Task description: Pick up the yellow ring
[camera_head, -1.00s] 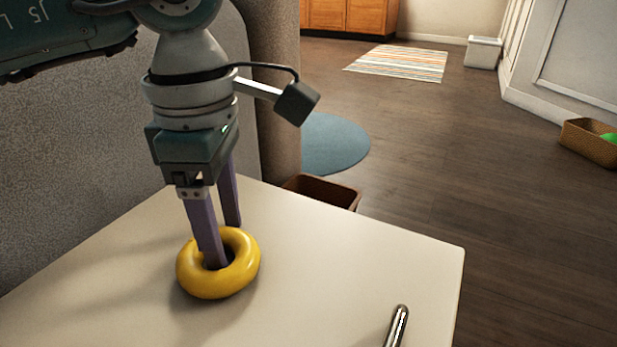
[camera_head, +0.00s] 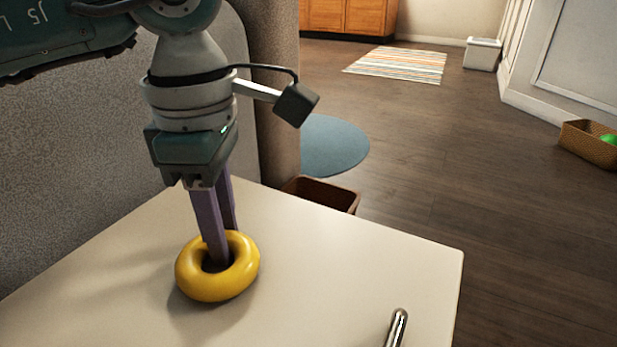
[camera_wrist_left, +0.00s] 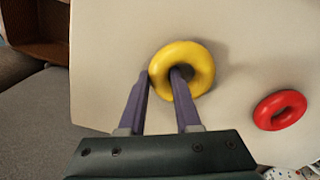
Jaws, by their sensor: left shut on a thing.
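The yellow ring (camera_head: 217,284) lies flat on the pale tabletop (camera_head: 330,270) in the head view. It also shows in the left wrist view (camera_wrist_left: 197,55). My left gripper (camera_head: 222,250) points down at it, one finger in the ring's hole and the other at the outside of its far side. The fingers are shut on the ring's wall between them. The lower tip of the finger in the hole is hidden by the ring. My right gripper is not in view.
A red ring (camera_wrist_left: 280,110) lies on the tabletop beside the yellow one in the wrist view. A brown bin (camera_head: 325,194) is on the floor beyond the table. A grey sofa-like surface (camera_head: 80,190) is at the left.

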